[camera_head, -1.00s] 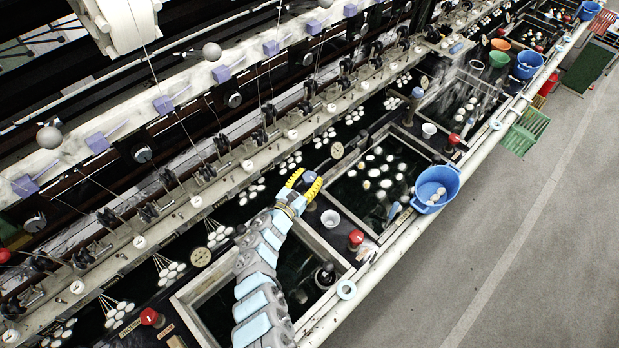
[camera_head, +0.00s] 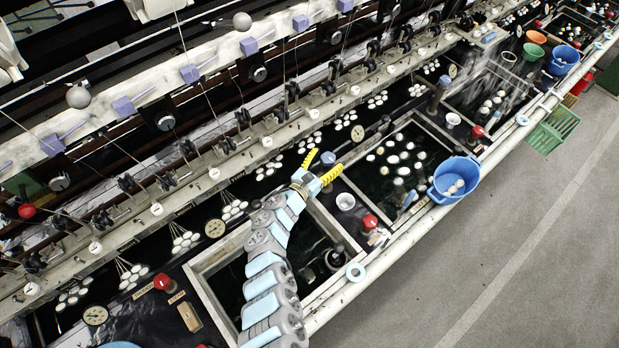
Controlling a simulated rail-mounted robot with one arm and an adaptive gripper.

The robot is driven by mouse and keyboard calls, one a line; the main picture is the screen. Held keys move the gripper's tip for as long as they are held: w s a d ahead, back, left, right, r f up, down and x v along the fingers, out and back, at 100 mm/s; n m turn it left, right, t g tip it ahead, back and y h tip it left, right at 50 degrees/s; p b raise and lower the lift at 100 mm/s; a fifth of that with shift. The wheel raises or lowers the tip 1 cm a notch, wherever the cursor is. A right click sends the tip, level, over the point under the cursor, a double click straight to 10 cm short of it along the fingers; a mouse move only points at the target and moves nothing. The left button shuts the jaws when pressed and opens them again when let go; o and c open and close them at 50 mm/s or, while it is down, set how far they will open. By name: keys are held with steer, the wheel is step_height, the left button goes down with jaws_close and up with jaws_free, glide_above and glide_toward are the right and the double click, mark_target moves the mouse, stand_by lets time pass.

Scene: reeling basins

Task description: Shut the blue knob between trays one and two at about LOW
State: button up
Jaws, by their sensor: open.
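The blue knob (camera_head: 328,159) stands upright on the dark strip between two dark water trays. The nearer tray (camera_head: 208,300) has a pale rim and lies partly under my arm. The farther tray (camera_head: 437,131) holds several white cocoons. My gripper (camera_head: 324,165) has yellow fingers spread wide, one on the left of the knob and one on its right. The knob's top shows between the fingertips. Whether a finger touches it, and the knob's pointer or any LOW mark, I cannot make out.
A white cup (camera_head: 345,201) and a red knob (camera_head: 370,221) stand close on the same strip. A blue bucket (camera_head: 454,179) hangs at the front pipe. A round dial (camera_head: 357,133) lies behind. Another blue knob (camera_head: 445,81) stands past the farther tray.

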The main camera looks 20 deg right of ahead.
steer(key=v, duration=1.1)
stand_by(0.4)
steer(key=shift+a, duration=0.1)
stand_by(1.8)
